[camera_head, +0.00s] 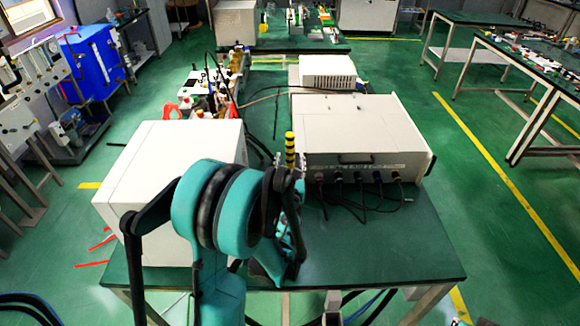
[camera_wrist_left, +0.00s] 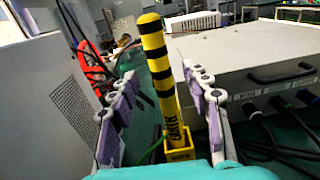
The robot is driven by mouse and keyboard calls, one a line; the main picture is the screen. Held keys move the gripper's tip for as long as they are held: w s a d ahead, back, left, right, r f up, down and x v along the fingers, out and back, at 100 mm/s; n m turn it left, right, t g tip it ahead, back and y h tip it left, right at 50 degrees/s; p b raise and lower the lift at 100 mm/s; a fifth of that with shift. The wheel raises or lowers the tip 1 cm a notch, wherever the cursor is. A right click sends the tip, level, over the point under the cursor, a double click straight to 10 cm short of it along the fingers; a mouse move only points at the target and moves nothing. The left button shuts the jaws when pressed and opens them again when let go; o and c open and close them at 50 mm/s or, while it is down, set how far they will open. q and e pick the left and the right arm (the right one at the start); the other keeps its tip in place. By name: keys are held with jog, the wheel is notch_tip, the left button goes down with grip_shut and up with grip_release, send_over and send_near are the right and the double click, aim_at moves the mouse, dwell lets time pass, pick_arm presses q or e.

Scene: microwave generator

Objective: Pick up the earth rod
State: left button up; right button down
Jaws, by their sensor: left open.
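The earth rod (camera_wrist_left: 158,75) is a yellow stick with black bands. It stands upright, slightly tilted in the left wrist view, in a small yellow holder (camera_wrist_left: 180,150) on the green table. In the head view its top (camera_head: 290,150) shows between the white box and the grey instrument, and its lower part is hidden by my left arm. My left gripper (camera_wrist_left: 160,95) is open, with one purple-padded finger to each side of the rod and visible gaps between. In the head view the left gripper (camera_head: 290,185) is around the rod's area.
A large white box (camera_head: 165,165) stands left of the rod. A grey instrument (camera_head: 360,135) with a handle and black cables (camera_head: 350,195) stands right. The front right of the green table (camera_head: 400,245) is clear. More equipment (camera_head: 205,95) stands behind.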

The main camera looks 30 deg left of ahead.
aim_at(290, 152)
pick_arm(q)
jog(key=b+x, duration=0.1)
jog(key=x, duration=0.4)
jog(key=shift+r, duration=0.1)
grip_shut()
